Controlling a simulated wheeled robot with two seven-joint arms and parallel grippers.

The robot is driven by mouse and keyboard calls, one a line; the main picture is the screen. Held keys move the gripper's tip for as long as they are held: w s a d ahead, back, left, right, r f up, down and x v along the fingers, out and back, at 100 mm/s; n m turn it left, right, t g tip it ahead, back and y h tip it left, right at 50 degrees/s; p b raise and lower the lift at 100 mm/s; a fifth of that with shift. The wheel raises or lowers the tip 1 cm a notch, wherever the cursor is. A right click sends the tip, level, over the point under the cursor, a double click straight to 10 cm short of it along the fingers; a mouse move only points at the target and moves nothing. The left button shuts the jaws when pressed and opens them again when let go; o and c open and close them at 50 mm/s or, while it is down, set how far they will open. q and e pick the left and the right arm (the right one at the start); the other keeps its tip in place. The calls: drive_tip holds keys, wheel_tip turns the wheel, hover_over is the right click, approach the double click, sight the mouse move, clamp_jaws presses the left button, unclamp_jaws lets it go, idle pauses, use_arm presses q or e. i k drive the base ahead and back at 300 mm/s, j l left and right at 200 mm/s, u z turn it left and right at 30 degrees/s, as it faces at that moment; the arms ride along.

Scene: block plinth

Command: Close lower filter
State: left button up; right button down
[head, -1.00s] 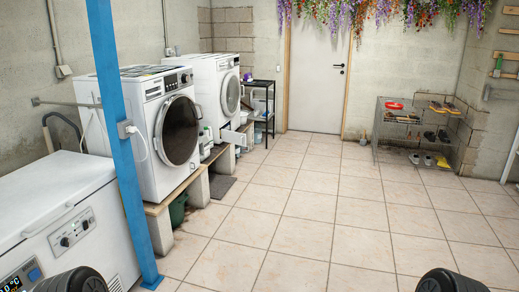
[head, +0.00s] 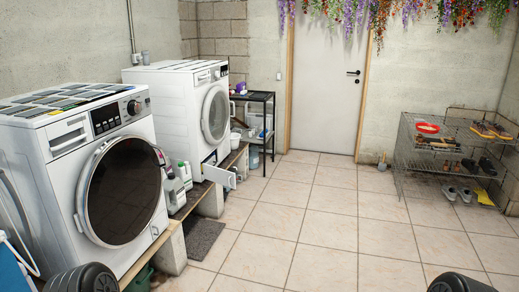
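The far white washing machine (head: 186,108) stands on a board over blocks against the left wall. At its lower front a small white filter flap (head: 219,176) stands open, sticking out toward the room. The near white machine (head: 70,170), with a large dark round door, stands closer to me on the left. No lower flap shows on it. Neither of my grippers is in view; only dark rounded parts of my arms show at the bottom edge.
Bottles (head: 178,183) stand on the board between the machines. A grey mat (head: 196,241) lies on the floor before the plinth. A black shelf (head: 256,118) stands beyond the far machine, a wire shoe rack (head: 445,150) at right. The tiled floor (head: 320,225) between is clear.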

sight(210, 160)
drive_tip(key=i, duration=2.6)
drive_tip(key=i+l+u, duration=0.15)
drive_tip(key=i+u, duration=0.25)
drive_tip(key=i, duration=0.25)
drive_tip(key=i+l+u, duration=0.4)
drive_tip(key=i, duration=0.25)
drive_tip(key=i+l+u, duration=0.4)
drive_tip(key=i+l, duration=0.05)
drive_tip(key=i, duration=0.1)
